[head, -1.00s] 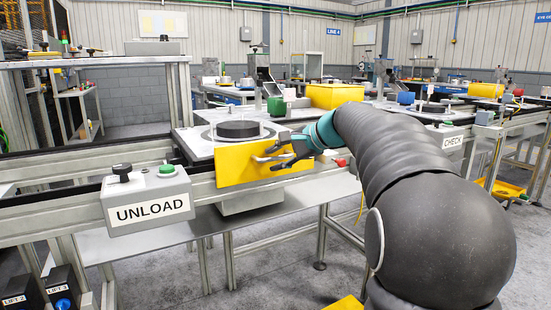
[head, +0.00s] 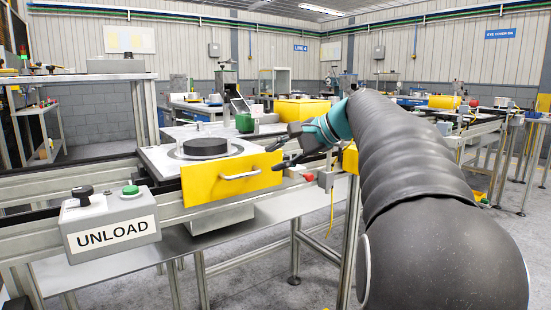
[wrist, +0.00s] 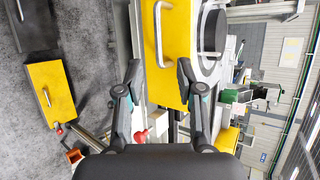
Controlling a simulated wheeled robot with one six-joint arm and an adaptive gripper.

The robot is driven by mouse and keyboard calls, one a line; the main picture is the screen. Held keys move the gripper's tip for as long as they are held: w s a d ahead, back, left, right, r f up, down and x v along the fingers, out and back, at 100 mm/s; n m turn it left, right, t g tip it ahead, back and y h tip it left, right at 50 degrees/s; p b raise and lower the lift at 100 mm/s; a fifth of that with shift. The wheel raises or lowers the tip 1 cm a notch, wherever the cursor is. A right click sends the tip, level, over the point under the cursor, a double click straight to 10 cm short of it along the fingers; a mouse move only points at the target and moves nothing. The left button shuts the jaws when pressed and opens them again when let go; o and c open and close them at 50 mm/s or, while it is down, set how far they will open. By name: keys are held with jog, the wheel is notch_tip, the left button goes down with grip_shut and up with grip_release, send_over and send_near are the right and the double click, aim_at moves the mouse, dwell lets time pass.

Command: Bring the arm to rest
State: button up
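My gripper (head: 276,156) is in front of the right end of a yellow panel (head: 205,185) with a metal handle (head: 240,176). In the wrist view my gripper (wrist: 158,72) has its two fingers well apart, with nothing held between them. The handle (wrist: 158,35) shows beyond the fingertips, apart from them. My arm (head: 415,160), in a dark ribbed sleeve, reaches in from the lower right. Behind the panel a black round disc (head: 206,147) sits on a grey pallet plate (head: 160,158).
A grey box labelled UNLOAD (head: 112,226) with a black knob and green button is fixed to the conveyor rail (head: 32,238) at left. A red knob (head: 309,177) is near my gripper. A green block (head: 244,123) and yellow bin (head: 302,110) stand behind.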

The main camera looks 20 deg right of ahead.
dwell(0.3)
jog(key=s+d+f+n+g+h, duration=0.1)
jog(key=s+f+n+h, duration=0.15)
jog(key=f, duration=0.45)
jog(key=s+f+n+g+h, duration=0.15)
jog(key=s+f, duration=0.25)
jog(key=f, duration=0.4)
jog(key=s+a+f+n+h, duration=0.1)
jog(key=s+a+f+n, duration=0.2)
jog(key=s, duration=0.4)
jog(key=s+a+f+n+h, duration=0.1)
jog(key=s+a+f+n, duration=0.2)
jog(key=s+a, duration=0.3)
jog(key=s+a+f+n+g+h, duration=0.1)
jog(key=s+a+f+n, duration=0.2)
jog(key=s, duration=0.6)
jog(key=shift+a+f+n, duration=0.3)
jog(key=shift+a+f, duration=0.85)
jog(key=shift+a, duration=0.05)
